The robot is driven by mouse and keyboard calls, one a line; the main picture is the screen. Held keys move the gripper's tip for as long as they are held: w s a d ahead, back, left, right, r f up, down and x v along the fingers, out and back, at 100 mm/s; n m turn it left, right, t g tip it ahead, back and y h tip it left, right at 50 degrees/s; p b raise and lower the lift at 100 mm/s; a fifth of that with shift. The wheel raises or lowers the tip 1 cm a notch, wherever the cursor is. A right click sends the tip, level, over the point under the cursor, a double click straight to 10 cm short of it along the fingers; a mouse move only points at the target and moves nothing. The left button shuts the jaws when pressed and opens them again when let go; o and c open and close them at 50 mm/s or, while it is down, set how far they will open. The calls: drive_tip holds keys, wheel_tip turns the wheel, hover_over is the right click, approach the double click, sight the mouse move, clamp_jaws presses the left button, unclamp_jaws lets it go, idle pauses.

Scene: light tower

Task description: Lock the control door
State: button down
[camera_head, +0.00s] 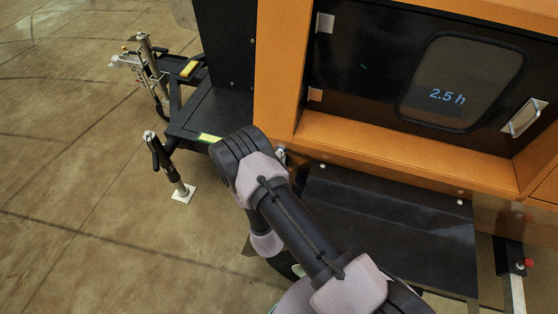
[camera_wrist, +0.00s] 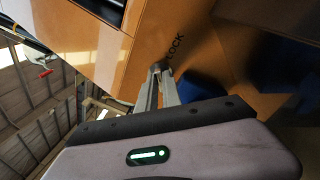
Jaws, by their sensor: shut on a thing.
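The control door (camera_head: 375,75) is a dark panel in the orange cabinet frame. It looks closed. Its window (camera_head: 460,85) reads "2.5 h", and a silver handle (camera_head: 524,118) sits at its right. In the wrist view my gripper (camera_wrist: 160,68) reaches the orange cabinet face beside dark lettering (camera_wrist: 174,46) of which "OCK" is readable. Its fingers are close together, shut on a small part of the lock there. That part is mostly hidden between the fingertips, so its shape and turn cannot be told. In the head view my arm hides the gripper.
A dark platform (camera_head: 390,220) juts out below the cabinet. An outrigger leg (camera_head: 168,165) on a white pad and a tow hitch (camera_head: 145,65) stand at the left. A red-tipped fitting (camera_head: 527,263) is at lower right. Open concrete floor (camera_head: 70,150) lies to the left.

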drive_tip(key=shift+w+r, duration=0.1)
drive_tip(key=c, duration=1.5)
unclamp_jaws()
